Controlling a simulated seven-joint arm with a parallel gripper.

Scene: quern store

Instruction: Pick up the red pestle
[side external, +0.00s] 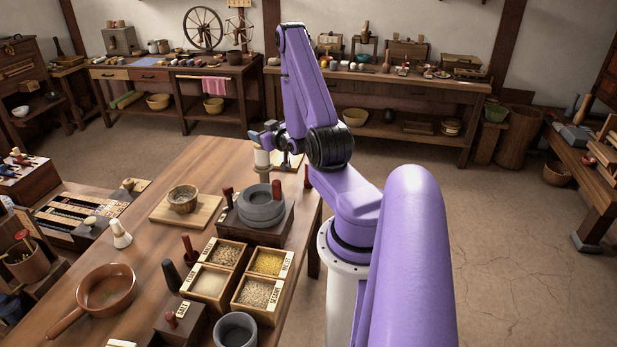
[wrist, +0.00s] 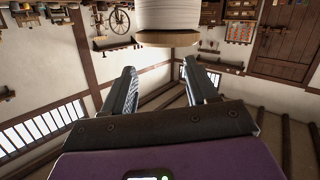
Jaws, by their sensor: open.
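Several red-handled pieces are on the wooden table in the side external view, and I cannot tell for sure which is the red pestle. One slim red piece (side external: 187,246) stands upright beside the grain boxes, left of them. A red knob (side external: 171,319) tops a dark block at the near edge. Red handles also show at the stone quern (side external: 262,208). My gripper (side external: 262,137) is beyond the quern, high over the table's far end, away from these pieces. In the wrist view my gripper (wrist: 160,78) is open, with nothing between its fingers. No red pestle shows there.
A pale cylinder on a wooden base (wrist: 168,30) is close beyond the fingers in the wrist view. Grain boxes (side external: 262,262), a brown pan (side external: 104,290), a dark pestle (side external: 171,275) and a grey mortar (side external: 235,330) crowd the near table. The table's far left is bare.

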